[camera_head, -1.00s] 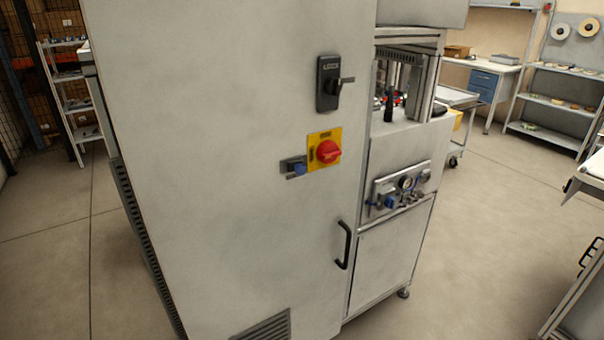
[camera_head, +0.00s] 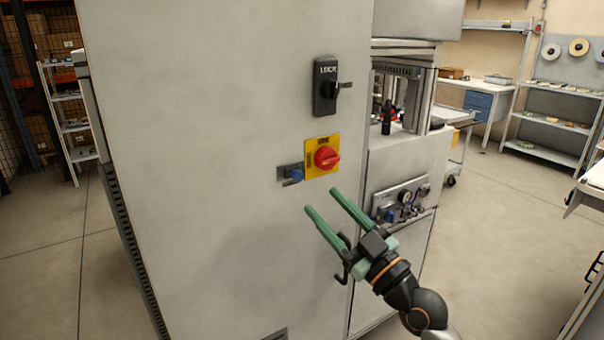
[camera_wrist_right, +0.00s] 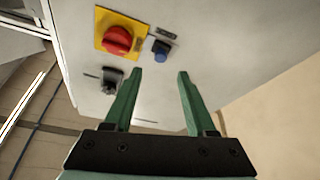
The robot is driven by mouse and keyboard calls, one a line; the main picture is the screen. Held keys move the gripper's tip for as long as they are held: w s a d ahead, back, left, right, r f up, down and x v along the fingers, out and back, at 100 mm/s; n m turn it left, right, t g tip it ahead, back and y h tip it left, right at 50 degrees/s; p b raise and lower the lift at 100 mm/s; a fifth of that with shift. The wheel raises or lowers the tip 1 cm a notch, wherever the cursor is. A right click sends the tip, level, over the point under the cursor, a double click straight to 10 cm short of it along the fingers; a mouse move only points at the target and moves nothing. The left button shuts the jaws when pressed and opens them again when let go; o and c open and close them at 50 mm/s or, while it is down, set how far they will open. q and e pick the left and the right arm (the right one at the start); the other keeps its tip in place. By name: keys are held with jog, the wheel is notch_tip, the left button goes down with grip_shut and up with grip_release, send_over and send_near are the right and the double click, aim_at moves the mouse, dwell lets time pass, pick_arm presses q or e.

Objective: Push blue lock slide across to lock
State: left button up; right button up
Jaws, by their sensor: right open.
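The blue lock slide (camera_head: 297,175) is a small blue knob on a grey bracket, just left of the yellow plate on the cabinet door. It also shows in the right wrist view (camera_wrist_right: 160,50), beyond the fingertips. The red rotary switch (camera_head: 326,158) sits on the yellow plate (camera_head: 313,143) beside it. My right gripper (camera_head: 321,199) is open and empty, its two green fingers pointing up toward the slide from below and to the right. The fingertips look apart from the slide. My left gripper is not in view.
The grey cabinet (camera_head: 200,130) fills the middle. A black lock handle (camera_head: 326,88) is above the switch. A panel with gauges (camera_head: 402,199) lies to the right of the door, near my right arm. Open floor (camera_head: 500,250) lies to the right.

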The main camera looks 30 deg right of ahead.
aim_at(300, 178)
jog(key=p+x, duration=0.2)
jog(key=x, duration=0.5)
jog(key=shift+w+a, duration=0.15)
jog(key=shift+w, duration=0.35)
grip_shut()
dwell(0.9)
